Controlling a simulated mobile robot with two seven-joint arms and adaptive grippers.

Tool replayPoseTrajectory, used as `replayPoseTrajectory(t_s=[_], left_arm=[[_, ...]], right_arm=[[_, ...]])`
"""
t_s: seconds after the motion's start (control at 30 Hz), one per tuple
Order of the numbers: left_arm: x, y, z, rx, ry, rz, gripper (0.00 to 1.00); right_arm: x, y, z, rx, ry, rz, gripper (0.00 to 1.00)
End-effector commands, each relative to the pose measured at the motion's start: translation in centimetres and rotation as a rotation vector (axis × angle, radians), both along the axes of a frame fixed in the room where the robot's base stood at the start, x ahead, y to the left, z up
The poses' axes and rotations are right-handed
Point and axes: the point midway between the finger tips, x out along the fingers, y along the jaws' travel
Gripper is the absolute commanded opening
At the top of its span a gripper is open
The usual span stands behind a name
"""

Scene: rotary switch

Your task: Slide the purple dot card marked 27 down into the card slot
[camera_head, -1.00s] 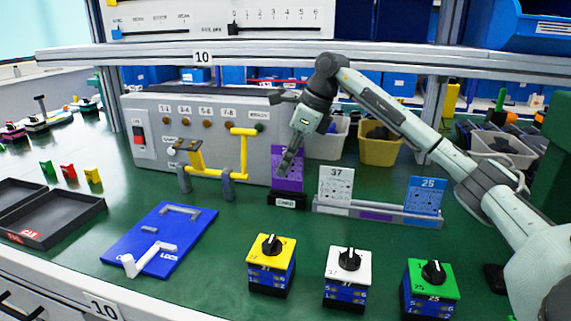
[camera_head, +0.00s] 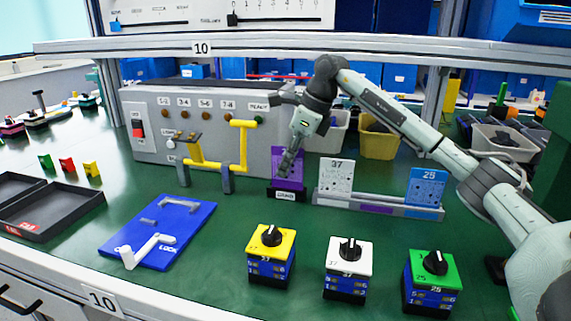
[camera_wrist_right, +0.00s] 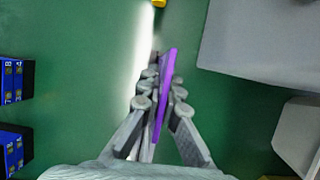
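The purple card (camera_head: 289,168) stands upright at the black card slot (camera_head: 286,194), its lower edge at the slot's top; how deep it sits I cannot tell. Its number is not readable. My right gripper (camera_head: 288,163) comes down in front of the card and is shut on it. In the right wrist view the card (camera_wrist_right: 163,92) shows as a thin purple strip between the fingertips (camera_wrist_right: 160,93). My left gripper is not in view.
A grey rack to the right holds a white card 37 (camera_head: 336,177) and a blue card 25 (camera_head: 427,187). The grey panel (camera_head: 205,140) with yellow handles stands behind and left. Yellow, white and green dial blocks stand in front. Green table is clear between.

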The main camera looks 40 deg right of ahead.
Motion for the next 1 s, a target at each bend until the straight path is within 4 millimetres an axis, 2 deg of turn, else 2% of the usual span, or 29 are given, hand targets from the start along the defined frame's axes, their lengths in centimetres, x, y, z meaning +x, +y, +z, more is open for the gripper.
replayPoseTrajectory(t_s=[0.6, 0.63, 0.8, 1.0], left_arm=[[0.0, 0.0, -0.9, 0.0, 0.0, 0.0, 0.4], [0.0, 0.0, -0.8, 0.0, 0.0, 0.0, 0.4], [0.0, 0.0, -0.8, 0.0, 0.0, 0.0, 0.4], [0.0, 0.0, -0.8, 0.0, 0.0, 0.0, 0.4]], right_arm=[[0.0, 0.0, -1.6, 0.0, 0.0, 0.001, 0.0], [0.0, 0.0, -1.5, 0.0, 0.0, 0.001, 0.07], [0.0, 0.0, -1.5, 0.0, 0.0, 0.0, 0.28], [0.0, 0.0, -1.5, 0.0, 0.0, 0.0, 0.29]])
